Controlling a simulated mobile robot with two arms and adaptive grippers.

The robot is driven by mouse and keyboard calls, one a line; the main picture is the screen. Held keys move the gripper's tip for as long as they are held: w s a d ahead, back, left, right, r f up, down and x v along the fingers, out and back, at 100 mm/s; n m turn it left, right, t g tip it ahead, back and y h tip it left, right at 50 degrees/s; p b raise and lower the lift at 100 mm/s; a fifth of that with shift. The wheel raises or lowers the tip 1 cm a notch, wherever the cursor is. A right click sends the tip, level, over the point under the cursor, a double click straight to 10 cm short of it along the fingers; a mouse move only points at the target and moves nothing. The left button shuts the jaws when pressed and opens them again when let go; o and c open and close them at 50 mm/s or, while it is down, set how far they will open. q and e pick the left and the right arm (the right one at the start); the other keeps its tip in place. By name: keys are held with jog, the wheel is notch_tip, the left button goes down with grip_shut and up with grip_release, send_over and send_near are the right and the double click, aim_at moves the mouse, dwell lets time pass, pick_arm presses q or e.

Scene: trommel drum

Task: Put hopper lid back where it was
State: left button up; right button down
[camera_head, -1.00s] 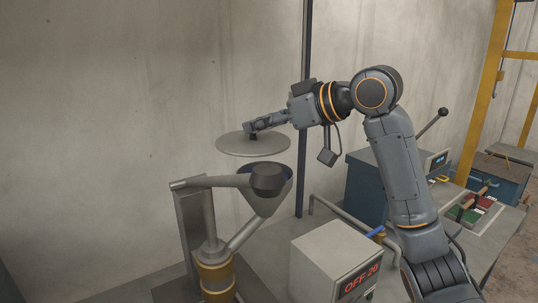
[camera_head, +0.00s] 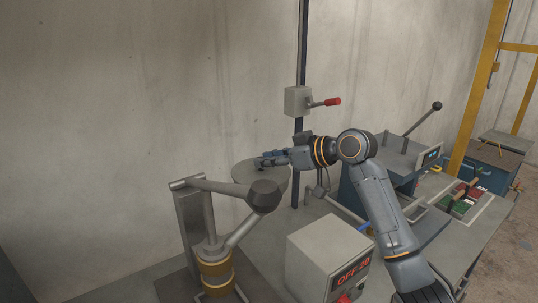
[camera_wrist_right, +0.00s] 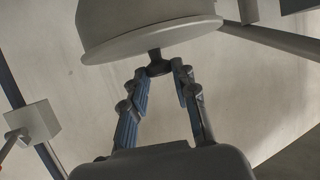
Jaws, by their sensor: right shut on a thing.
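My right gripper (camera_head: 268,160) is shut on the lid's dark knob (camera_wrist_right: 157,66). In the right wrist view, the lid's rim (camera_wrist_right: 150,38) is at the top, with the knob between the fingertips (camera_wrist_right: 160,76). The hopper's funnel and mouth are mostly hidden in the head view by the lid and the dark pipe end. I cannot tell whether the lid rests fully on the mouth. My left gripper is not in view.
A pipe with a dark end (camera_head: 263,195) stands close in front of the lid. A grey box marked OFF 20 (camera_head: 327,256) is nearer. A switch box with a red handle (camera_head: 298,101) is on the post behind. A blue machine (camera_head: 367,190) stands right.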

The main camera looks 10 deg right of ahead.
jog(key=shift+f, duration=0.1)
jog(key=c, duration=1)
grip_release()
jog(key=shift+c, duration=0.2)
jog(key=shift+r, duration=0.2)
jog(key=shift+s+d+b, duration=0.3)
jog(key=b+v, duration=0.3)
jog(key=v, duration=0.8)
jog(key=shift+r, duration=0.2)
